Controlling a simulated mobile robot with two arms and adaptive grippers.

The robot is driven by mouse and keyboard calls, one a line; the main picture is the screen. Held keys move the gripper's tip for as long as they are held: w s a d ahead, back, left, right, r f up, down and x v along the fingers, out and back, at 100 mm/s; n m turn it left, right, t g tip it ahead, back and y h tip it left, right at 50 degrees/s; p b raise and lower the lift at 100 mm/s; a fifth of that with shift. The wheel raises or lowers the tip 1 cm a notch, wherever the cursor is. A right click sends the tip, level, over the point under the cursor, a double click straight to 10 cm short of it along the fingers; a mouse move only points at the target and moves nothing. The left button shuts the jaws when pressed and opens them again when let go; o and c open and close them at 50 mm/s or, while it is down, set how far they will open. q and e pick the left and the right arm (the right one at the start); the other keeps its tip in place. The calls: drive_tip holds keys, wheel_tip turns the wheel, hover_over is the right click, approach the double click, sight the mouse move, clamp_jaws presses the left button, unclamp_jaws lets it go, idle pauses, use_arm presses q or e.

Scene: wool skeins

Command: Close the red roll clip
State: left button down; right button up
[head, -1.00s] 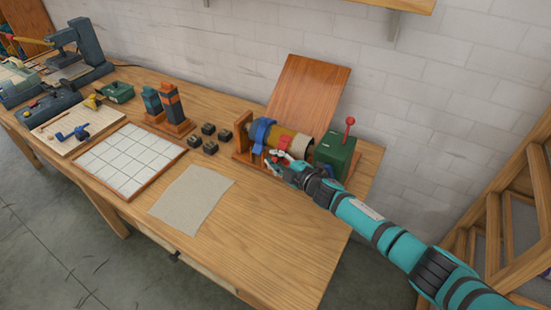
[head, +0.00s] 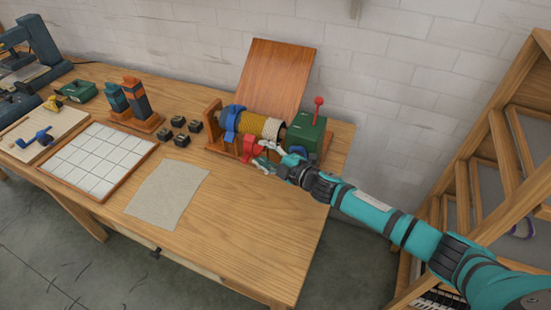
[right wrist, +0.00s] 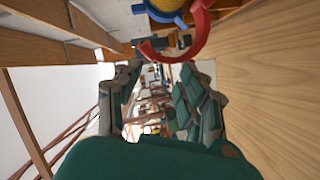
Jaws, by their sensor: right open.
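The red roll clip (head: 250,148) sits low on the front side of the yarn roll (head: 258,125), right of a blue clip (head: 231,121). In the right wrist view the red clip (right wrist: 178,45) is a curved, open-looking arc near the top, close to the blue clip (right wrist: 166,10). My right gripper (head: 264,157) is open just right of the red clip in the head view. In the right wrist view its fingers (right wrist: 158,85) are spread, with nothing seen between them and the red arc beyond. Whether a fingertip touches the clip I cannot tell. My left gripper is out of view.
A green box (head: 304,134) with a red-knobbed lever stands right of the roll. A tilted wooden board (head: 277,75) rises behind. Small black blocks (head: 181,139), a grey cloth (head: 168,194) and a white tiled board (head: 98,160) lie to the left. The table front is clear.

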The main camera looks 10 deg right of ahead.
drive_tip(key=shift+v, duration=2.35)
